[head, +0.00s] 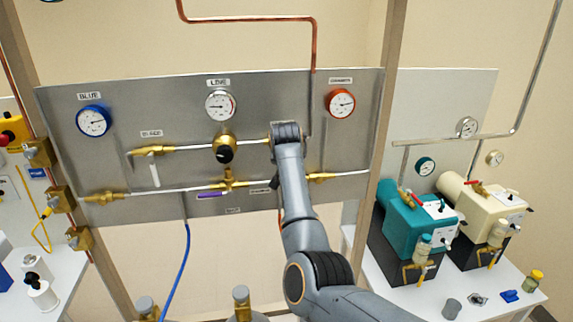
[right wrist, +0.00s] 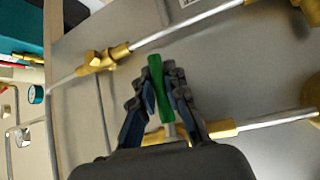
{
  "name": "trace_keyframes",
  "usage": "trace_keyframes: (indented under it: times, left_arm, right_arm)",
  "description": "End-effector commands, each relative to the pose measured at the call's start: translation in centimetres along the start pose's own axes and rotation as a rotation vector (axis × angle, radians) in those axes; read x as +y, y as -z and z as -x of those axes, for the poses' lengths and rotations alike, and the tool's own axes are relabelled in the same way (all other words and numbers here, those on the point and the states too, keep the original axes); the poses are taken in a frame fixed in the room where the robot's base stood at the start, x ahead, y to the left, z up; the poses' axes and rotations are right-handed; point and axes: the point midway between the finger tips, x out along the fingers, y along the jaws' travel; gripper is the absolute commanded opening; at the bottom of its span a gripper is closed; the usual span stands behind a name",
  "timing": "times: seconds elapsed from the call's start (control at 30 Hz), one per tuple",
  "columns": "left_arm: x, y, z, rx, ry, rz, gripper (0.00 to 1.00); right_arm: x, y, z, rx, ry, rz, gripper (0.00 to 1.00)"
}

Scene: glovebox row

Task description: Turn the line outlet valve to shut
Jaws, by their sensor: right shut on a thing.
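A green valve handle (right wrist: 160,92) shows in the right wrist view, on a brass valve body (right wrist: 222,129) set in a metal pipe. The fingers of my right gripper (right wrist: 157,85) stand on both sides of the handle and are shut on it. In the head view my right forearm and wrist cover this handle and most of its valve on the upper pipe. The label above it is partly covered and I cannot read it. My left gripper is in neither view.
The steel panel (head: 95,160) carries a blue gauge (head: 93,121), a LINE gauge (head: 220,105) and an orange gauge (head: 340,103). Nearby are a white-handled valve (head: 154,168), a black knob (head: 225,154) and a purple handle (head: 212,194). A wooden post (head: 381,130) stands to the right.

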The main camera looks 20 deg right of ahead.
Motion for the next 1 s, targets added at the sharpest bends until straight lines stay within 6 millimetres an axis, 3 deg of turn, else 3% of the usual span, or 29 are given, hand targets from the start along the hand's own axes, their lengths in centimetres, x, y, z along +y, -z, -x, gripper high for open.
trace_keyframes:
  times: [0.23,0.27,0.37,0.77,1.0]
  left_arm:
    - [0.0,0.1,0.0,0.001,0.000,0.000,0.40]
    - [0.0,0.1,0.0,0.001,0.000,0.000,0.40]
    - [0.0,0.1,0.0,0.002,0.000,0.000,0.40]
    - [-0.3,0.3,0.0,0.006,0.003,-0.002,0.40]
    - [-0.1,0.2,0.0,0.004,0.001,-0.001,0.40]
  right_arm:
    - [-0.1,-0.2,-0.1,-0.005,0.004,-0.004,0.00]
    - [-0.1,-0.2,-0.1,-0.005,0.004,-0.004,0.17]
    - [-0.1,-0.2,-0.1,-0.005,0.003,-0.003,0.36]
    - [-0.1,0.0,0.5,0.000,0.002,-0.002,0.36]
    - [-0.2,0.1,4.4,0.002,0.003,-0.002,0.36]
